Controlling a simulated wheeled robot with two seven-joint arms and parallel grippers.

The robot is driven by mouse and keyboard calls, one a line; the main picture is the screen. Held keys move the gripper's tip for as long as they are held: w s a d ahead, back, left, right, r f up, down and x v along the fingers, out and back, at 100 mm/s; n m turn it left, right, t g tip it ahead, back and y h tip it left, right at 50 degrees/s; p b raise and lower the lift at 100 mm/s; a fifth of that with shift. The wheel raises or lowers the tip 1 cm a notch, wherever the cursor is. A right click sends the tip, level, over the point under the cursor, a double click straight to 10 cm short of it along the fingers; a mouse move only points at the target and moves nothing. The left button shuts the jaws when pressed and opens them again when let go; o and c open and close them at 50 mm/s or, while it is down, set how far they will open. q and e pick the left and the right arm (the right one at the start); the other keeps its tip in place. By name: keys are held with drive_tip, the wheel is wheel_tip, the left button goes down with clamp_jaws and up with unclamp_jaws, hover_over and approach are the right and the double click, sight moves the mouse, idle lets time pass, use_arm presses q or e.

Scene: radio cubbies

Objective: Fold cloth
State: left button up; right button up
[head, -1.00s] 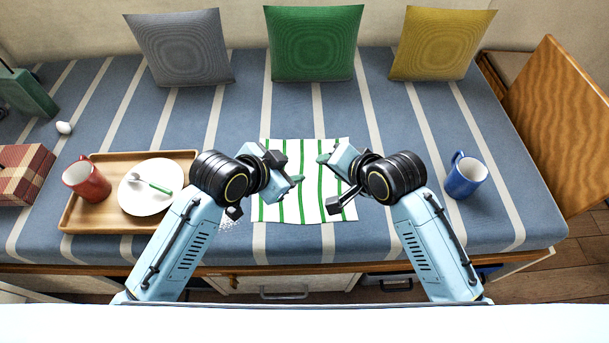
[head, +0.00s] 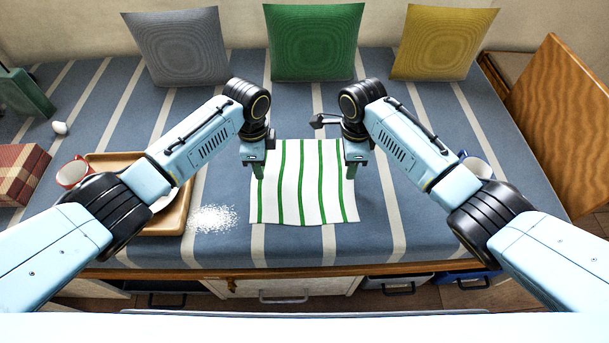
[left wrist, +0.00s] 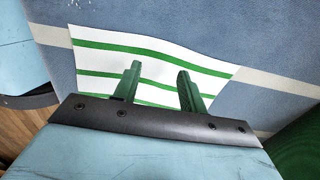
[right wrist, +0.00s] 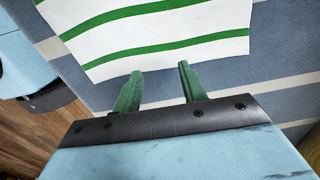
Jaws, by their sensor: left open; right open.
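The white cloth with green stripes (head: 305,190) lies spread flat on the blue striped bench cushion. My left gripper (head: 259,172) is open over the cloth's far left edge, and my right gripper (head: 350,172) is open by its far right edge. In the left wrist view the open fingers (left wrist: 158,88) stand over the cloth (left wrist: 120,52). In the right wrist view the fingers (right wrist: 158,88) are open at the border of the cloth (right wrist: 150,35). Whether the fingertips touch the cloth I cannot tell.
White grains (head: 213,218) lie between tray and cloth. A blue mug (head: 478,166) is mostly hidden at right. Grey, green (head: 313,42) and yellow cushions line the back.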

use_arm(q)
drive_tip(key=shift+f, duration=1.65)
use_arm(e)
drive_tip(key=shift+f, duration=1.65)
use_arm(q)
drive_tip(key=shift+f, duration=0.15)
use_arm(e)
drive_tip(key=shift+f, duration=0.2)
use_arm(q)
drive_tip(key=shift+c, duration=0.3)
use_arm(e)
drive_tip(key=shift+c, duration=0.3)
use_arm(q)
clamp_jaws()
use_arm(e)
clamp_jaws()
use_arm(q)
drive_tip(key=shift+r, duration=0.2)
use_arm(e)
drive_tip(key=shift+r, duration=0.15)
